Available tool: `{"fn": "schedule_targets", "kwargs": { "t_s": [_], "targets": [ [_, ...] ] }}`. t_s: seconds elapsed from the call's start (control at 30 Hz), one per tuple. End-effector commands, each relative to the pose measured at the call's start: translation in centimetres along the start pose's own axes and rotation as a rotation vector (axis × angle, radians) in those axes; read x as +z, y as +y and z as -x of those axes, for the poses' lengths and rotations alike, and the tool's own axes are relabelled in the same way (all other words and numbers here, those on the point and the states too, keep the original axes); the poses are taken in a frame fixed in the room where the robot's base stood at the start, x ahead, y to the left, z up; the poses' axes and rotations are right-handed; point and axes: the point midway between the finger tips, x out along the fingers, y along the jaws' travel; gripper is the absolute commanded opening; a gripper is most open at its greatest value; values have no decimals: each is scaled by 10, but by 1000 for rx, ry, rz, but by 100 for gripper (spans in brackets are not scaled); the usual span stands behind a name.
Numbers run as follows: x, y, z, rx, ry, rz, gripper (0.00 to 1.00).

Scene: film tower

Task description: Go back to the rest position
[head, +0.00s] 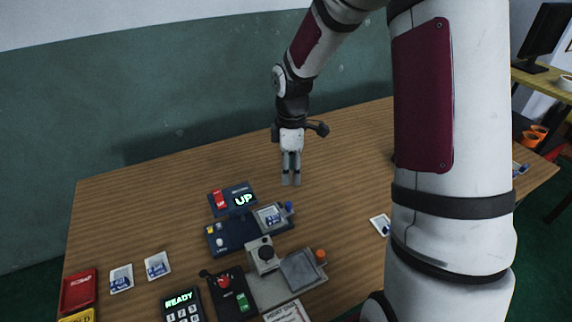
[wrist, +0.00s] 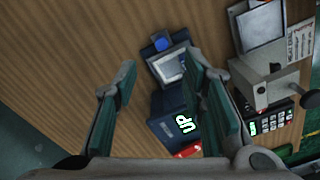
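The right finger covers part of the blue device (wrist: 172,100) in that view. My gripper touches nothing that I can see.
On the table (head: 130,205) are the "UP" display box (head: 232,199), a blue device (head: 235,234), a grey press-like device (head: 285,284), a "READY" keypad (head: 182,304), a red tray (head: 79,290) and several small cards. The table's back right is mostly clear. A green wall (head: 150,110) stands behind.

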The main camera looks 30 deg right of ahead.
Motion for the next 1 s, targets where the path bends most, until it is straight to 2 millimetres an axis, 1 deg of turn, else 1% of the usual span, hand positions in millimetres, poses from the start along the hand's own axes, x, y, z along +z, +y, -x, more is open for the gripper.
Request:
{"fn": "schedule_targets", "kwargs": {
  "t_s": [0.17, 0.27, 0.37, 0.43, 0.6, 0.7, 0.8, 0.87, 1.0],
  "targets": [
    [0, 0, 0, 0, 0, 0, 38],
    [0, -2, 7, 9, -4, -12, 38],
    [1, -11, 25, 31, -14, -55, 38],
    [2, -21, 46, 56, -22, -107, 38],
    [7, -58, 99, 127, -23, -277, 38],
    [11, -82, 126, 164, -10, -381, 38],
    [16, -108, 149, 198, 15, -485, 38],
    [19, -124, 161, 216, 36, -548, 38],
    [27, -162, 184, 247, 95, -691, 38]
  ]
}}
